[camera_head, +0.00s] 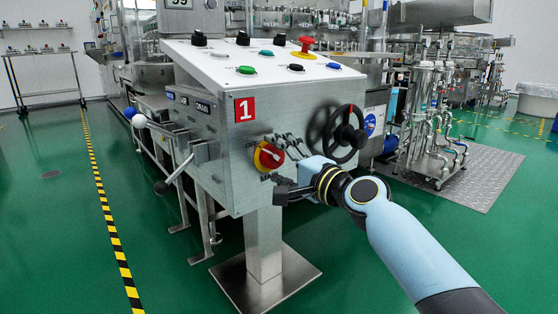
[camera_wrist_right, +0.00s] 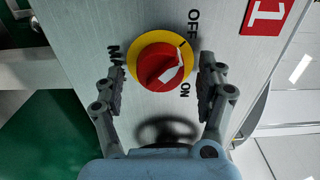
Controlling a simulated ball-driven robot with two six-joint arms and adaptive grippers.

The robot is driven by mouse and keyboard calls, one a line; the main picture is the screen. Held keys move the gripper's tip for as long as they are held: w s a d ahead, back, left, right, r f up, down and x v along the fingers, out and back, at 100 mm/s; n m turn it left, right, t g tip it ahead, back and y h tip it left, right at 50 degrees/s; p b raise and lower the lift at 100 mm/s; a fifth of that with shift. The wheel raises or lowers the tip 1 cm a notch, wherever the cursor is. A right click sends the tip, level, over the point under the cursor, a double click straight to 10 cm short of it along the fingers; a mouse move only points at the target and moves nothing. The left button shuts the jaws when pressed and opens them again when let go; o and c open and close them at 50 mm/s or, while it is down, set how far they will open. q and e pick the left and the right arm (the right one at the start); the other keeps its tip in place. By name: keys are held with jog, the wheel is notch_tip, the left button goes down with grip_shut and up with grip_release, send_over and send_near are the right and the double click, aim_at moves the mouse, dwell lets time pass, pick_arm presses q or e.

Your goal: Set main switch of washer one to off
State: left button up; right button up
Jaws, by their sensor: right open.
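The main switch (camera_head: 268,157) is a red knob on a yellow disc, on the front face of the washer box marked with a red "1" plate (camera_head: 245,109). In the right wrist view the knob (camera_wrist_right: 160,64) has a white mark and sits among OFF, ON and partly hidden MAIN labels. I cannot tell for sure which label the mark points at. My right gripper (camera_head: 280,166) is open in front of the switch, one finger on each side of the knob (camera_wrist_right: 162,67). Whether they touch it I cannot tell. My left gripper is not in view.
A black handwheel (camera_head: 345,134) stands out just right of the switch, close to my right wrist. Levers with white (camera_head: 139,121) and black (camera_head: 161,188) balls project at left. Coloured buttons and a red knob (camera_head: 306,42) are on the sloped top. Green floor is open at left.

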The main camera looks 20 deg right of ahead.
jog(key=v, duration=1.1)
jog(key=shift+s, duration=0.4)
jog(key=shift+d, duration=0.1)
